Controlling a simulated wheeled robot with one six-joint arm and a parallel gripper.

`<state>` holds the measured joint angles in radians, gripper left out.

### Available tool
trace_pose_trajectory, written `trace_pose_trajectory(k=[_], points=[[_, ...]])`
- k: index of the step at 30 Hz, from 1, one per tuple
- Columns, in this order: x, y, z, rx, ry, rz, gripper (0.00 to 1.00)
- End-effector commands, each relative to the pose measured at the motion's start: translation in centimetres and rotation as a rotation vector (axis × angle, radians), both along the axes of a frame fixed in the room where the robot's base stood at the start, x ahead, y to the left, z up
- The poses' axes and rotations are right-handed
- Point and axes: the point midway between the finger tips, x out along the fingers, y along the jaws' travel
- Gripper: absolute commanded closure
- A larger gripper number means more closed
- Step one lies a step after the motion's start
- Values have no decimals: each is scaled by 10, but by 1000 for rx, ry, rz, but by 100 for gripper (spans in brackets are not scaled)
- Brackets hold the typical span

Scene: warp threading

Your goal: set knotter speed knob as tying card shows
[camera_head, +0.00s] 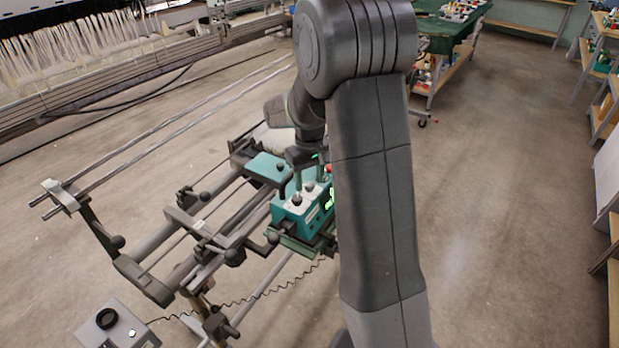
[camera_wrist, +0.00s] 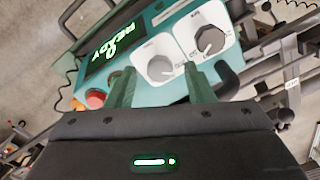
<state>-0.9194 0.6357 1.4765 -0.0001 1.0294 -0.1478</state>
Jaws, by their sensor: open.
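The teal knotter box (camera_head: 300,214) sits on the frame in the head view. Its top fills the upper wrist view, with a lit green display (camera_wrist: 112,45) reading READY beside a figure that I cannot read surely. Two dark knobs sit on white dial plates: a near knob (camera_wrist: 160,68) and a far knob (camera_wrist: 210,40). Their plate markings are too small to read. My gripper (camera_wrist: 158,72) is open, its green fingers on either side of the near knob; I cannot tell whether they touch it. I cannot make out a tying card in either view.
A red button (camera_wrist: 96,98) sticks up at the box's corner. Bars and clamps of the tying frame (camera_head: 150,245) surround the box. A grey control box (camera_head: 118,328) with a coiled cable stands at lower left. Open floor (camera_head: 500,200) lies to the right.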

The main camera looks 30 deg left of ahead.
Motion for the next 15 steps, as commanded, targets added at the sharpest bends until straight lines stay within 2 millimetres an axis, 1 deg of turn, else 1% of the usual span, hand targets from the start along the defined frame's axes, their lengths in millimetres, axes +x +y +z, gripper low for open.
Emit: trace_pose_trajectory(k=[4,10,11,15], points=[[0,0,-4,0,0,0,52],[0,0,-5,0,0,0,52],[0,0,-5,0,0,0,56],[0,0,-4,0,0,0,84]])
